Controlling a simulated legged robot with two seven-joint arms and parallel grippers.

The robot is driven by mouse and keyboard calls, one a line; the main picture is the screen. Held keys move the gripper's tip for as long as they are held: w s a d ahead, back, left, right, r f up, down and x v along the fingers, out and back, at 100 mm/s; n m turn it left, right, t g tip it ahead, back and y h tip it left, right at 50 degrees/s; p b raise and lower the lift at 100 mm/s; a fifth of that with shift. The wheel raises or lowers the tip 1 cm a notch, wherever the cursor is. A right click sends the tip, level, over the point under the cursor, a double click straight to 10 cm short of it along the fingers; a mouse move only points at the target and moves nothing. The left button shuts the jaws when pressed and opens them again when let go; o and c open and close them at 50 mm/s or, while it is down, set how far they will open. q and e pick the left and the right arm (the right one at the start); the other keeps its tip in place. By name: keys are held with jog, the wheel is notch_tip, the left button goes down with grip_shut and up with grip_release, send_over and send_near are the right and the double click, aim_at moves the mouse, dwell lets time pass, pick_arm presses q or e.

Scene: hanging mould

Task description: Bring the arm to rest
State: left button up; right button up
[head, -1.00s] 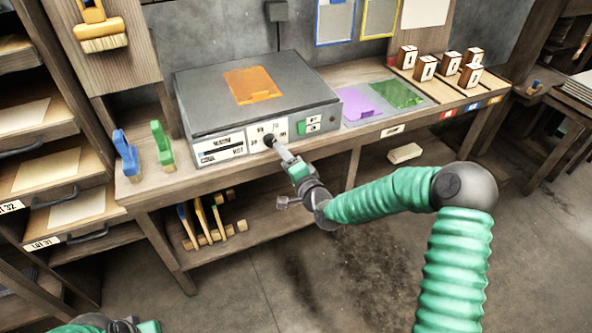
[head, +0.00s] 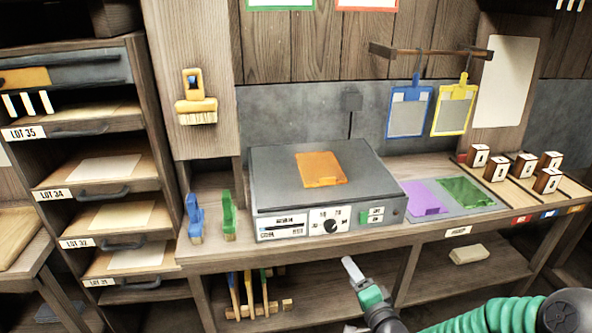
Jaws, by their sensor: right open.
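My right arm (head: 490,318) comes in from the lower right in its green sleeve. Its right gripper (head: 349,264) is in front of the bench, below the front edge and apart from the grey box. It holds nothing that I can see, and its jaws are open, though the gap is hard to see from this angle. The grey box (head: 265,165) stands on the bench with a black dial (head: 330,226) and a green switch on its front. An orange sheet (head: 320,168) lies on its top. My left gripper is out of the picture.
The bench (head: 430,240) carries blue (head: 194,218) and green (head: 229,215) brushes, purple (head: 425,198) and green (head: 465,192) sheets, and several numbered blocks (head: 497,168). Blue (head: 408,112) and yellow (head: 452,108) clipboards hang behind. A drawer rack (head: 125,190) stands at left.

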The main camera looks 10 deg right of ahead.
jog(key=s+a+f+n+g, duration=0.3)
jog(key=s+f+n+g, duration=0.5)
jog(key=s+f+n, duration=0.1)
jog(key=s+r+n+g+h, duration=0.25)
jog(key=s+n+g, duration=0.2)
jog(key=s, duration=1.05)
notch_tip(320, 180, up, 14)
jog(key=p, duration=1.4)
jog(key=shift+a+r+g+p, duration=0.25)
jog(key=shift+g+p, duration=0.15)
jog(key=shift+g, duration=0.05)
jog(key=shift+y, duration=0.25)
